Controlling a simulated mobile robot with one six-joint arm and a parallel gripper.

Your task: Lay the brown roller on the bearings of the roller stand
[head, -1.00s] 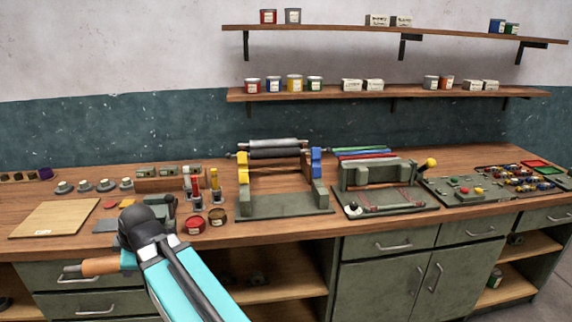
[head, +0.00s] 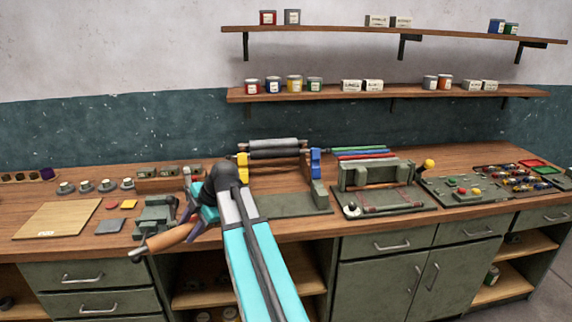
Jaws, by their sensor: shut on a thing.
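The brown roller (head: 165,239) shows in the head view in front of the bench's front edge, at the left. It lies slanted in the picture, its dark left end lower. My gripper (head: 193,225) is shut on it near its right part; my arm partly hides the fingers and the roller's right end. The roller stand is right of my gripper, with a grey-green base (head: 293,205), a yellow upright (head: 242,166) and a blue upright (head: 316,164). My arm covers the left part of its base. The roller is apart from the stand.
Grey and dark rollers (head: 274,149) sit at the back of the stand. A press-like device (head: 378,175) with a yellow knob stands to the right. A small green vise-like block (head: 154,216) and a wooden board (head: 57,219) are at the left. Shelves with tins hang above.

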